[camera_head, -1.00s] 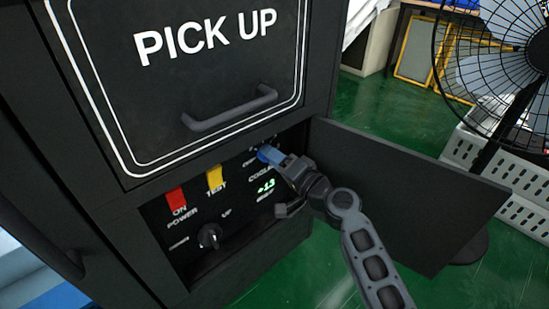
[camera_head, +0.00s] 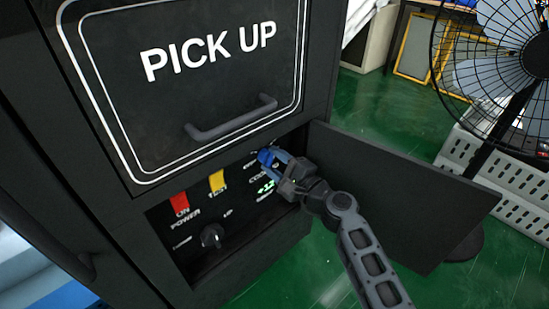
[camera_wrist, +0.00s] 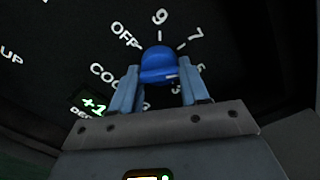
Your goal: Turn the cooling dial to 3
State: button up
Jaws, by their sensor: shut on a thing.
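The blue cooling dial (camera_head: 265,156) is at the upper right of the recessed control panel. In the wrist view, the blue dial (camera_wrist: 158,66) sits between my two fingers, with OFF, 9 and 7 readable around it. Lower numbers are partly hidden or blurred, and I cannot tell which mark it points to. My gripper (camera_head: 276,161) is shut on the dial, one finger on each side; its fingers also show in the wrist view (camera_wrist: 158,84). A green display (camera_head: 266,186) below the dial seems to read +12; in the wrist view the display (camera_wrist: 92,106) is partly covered.
A red power switch (camera_head: 180,205), a yellow test switch (camera_head: 216,181) and a black knob (camera_head: 211,236) are left on the panel. The open panel door (camera_head: 395,195) stands right, behind my arm. The pick-up door handle (camera_head: 232,120) juts out above. A fan (camera_head: 505,60) stands farther right.

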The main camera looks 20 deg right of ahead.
jog(key=shift+f+m+p, duration=0.15)
jog(key=shift+m+p, duration=3.05)
jog(key=shift+m, duration=3.8)
jog(key=o, duration=1.1)
jog(key=shift+a, duration=0.1)
jog(key=shift+c, duration=0.2)
jog(key=p+v, duration=0.1)
jog(key=v, duration=0.7)
jog(key=shift+p, duration=0.3)
